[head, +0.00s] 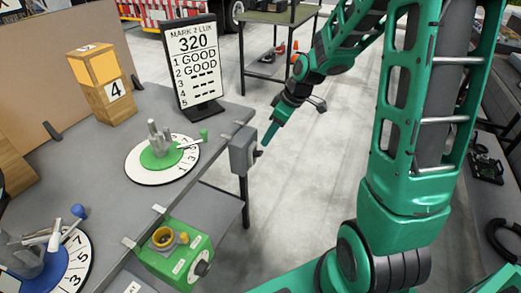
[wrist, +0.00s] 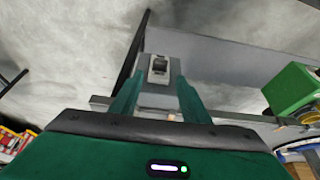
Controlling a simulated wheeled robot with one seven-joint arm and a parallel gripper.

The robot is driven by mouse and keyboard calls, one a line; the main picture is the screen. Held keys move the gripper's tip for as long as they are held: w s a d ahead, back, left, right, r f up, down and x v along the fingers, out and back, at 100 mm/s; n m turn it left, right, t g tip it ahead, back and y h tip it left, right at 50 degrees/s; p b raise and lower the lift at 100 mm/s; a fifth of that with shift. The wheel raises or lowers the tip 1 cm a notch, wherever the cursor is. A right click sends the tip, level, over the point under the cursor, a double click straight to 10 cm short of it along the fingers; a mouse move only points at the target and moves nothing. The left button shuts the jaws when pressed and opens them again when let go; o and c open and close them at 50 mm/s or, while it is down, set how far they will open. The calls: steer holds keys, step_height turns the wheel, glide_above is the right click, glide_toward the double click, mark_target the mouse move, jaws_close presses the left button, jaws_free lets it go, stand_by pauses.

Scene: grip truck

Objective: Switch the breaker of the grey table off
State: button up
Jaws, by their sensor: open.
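The grey table (head: 122,205) fills the left of the head view. A grey breaker box (head: 241,152) is mounted at its right edge, with a small dark part sticking out on its right side. In the wrist view the breaker (wrist: 159,66) shows a dark switch in a pale frame, just beyond and between my fingertips. My gripper (head: 268,139) is just right of the breaker in the head view. In the wrist view my gripper (wrist: 155,88) is open, its two green fingers apart with nothing between them. I cannot tell whether a finger touches the switch, or its on or off position.
The floor (head: 310,170) right of the breaker is clear.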

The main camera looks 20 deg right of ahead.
mark_target(260, 152)
steer(key=x, duration=0.9)
steer(key=shift+s, duration=0.1)
steer(key=shift+c, duration=0.3)
steer(key=c, duration=1)
